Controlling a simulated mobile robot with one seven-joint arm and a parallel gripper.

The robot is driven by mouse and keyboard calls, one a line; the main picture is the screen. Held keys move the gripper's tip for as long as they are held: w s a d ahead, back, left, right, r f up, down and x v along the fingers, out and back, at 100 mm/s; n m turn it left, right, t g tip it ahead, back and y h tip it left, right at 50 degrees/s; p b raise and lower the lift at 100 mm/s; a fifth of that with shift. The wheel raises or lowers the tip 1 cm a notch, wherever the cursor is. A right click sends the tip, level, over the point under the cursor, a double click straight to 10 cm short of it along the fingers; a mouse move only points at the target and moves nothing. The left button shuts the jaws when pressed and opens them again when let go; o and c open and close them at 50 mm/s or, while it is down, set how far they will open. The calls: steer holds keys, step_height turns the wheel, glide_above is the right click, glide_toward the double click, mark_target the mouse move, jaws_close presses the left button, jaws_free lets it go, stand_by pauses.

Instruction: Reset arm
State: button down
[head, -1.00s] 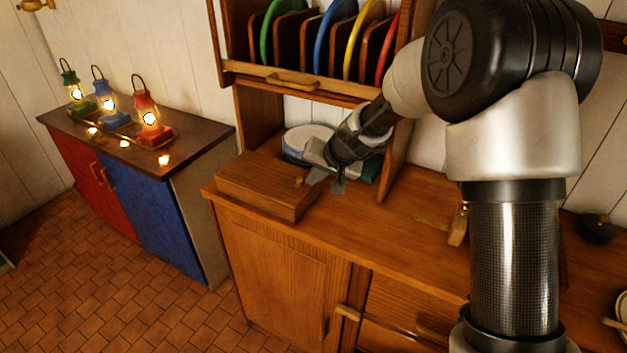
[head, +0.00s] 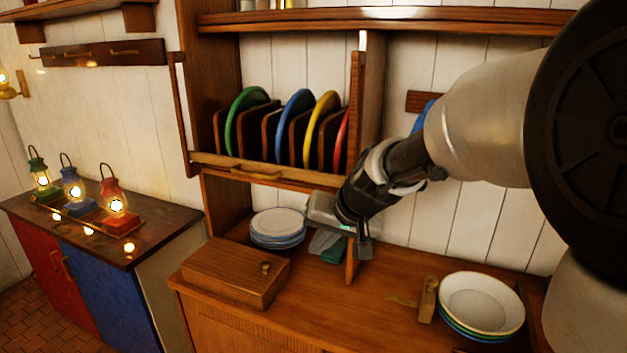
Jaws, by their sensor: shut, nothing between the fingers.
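My gripper (head: 364,248) is in the head view, raised in front of the right post of the wooden rack, above the counter. It is shut and empty, pointing down. My arm reaches in from the right side and covers part of the rack's right end and the wall behind.
A wooden box (head: 236,272) with a knob sits on the counter (head: 350,315). Stacked plates (head: 278,225) stand behind it, and stacked bowls (head: 481,303) stand at right. Coloured plates (head: 293,125) fill the rack (head: 215,162). Lit lanterns (head: 115,202) stand on the left cabinet (head: 150,222).

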steer(key=s+d+r+h+p, duration=0.1)
steer(key=s+d+r, duration=0.3)
steer(key=s, duration=0.4)
steer(key=s+d+r+h+p, duration=0.1)
steer(key=s+d+r+p, duration=0.2)
steer(key=s, duration=0.5)
steer(key=s+d+r+h+p, duration=0.2)
steer(key=s+d+r, duration=0.2)
steer(key=s+d, duration=0.2)
steer(key=shift+s+d+r, duration=0.4)
steer(key=shift+s, duration=0.85)
